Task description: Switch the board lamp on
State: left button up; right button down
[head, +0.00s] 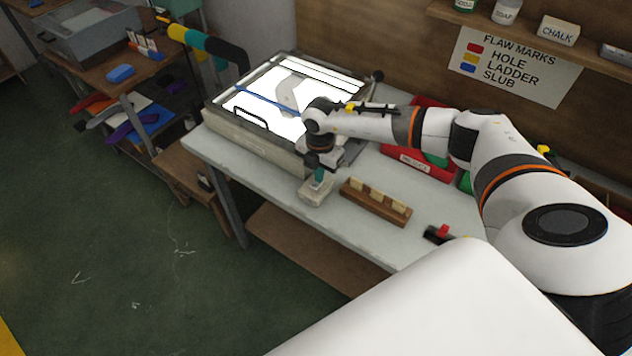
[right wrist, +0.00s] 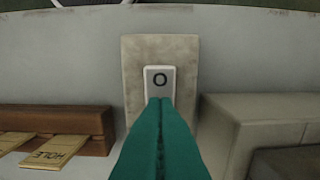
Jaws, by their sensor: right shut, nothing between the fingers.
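The board lamp (head: 262,108) is a grey-framed box on the bench, and its top panel glows bright white. A sock-like grey shape (head: 290,92) lies on the lit panel. A pale switch box (head: 316,194) sits at the bench's front edge beside it. In the right wrist view the switch plate (right wrist: 160,47) carries a white rocker (right wrist: 160,80) marked "O". My right gripper (head: 319,180) is over the switch box, teal fingers shut and empty. Its fingertips (right wrist: 160,101) are at the rocker's lower end and hide it; contact cannot be told. My left gripper is out of view.
A wooden tag holder (head: 375,203) stands right of the switch; one tag (right wrist: 57,151) reads "HOLE". A red tray (head: 420,165) lies behind it. A small dark item with a red knob (head: 439,233) sits on the bench. Shelves with tools (head: 120,75) stand at left.

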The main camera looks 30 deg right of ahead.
notch_tip(320, 180, up, 7)
jog(key=p, duration=0.5)
jog(key=shift+p, duration=0.35)
dwell(0.3)
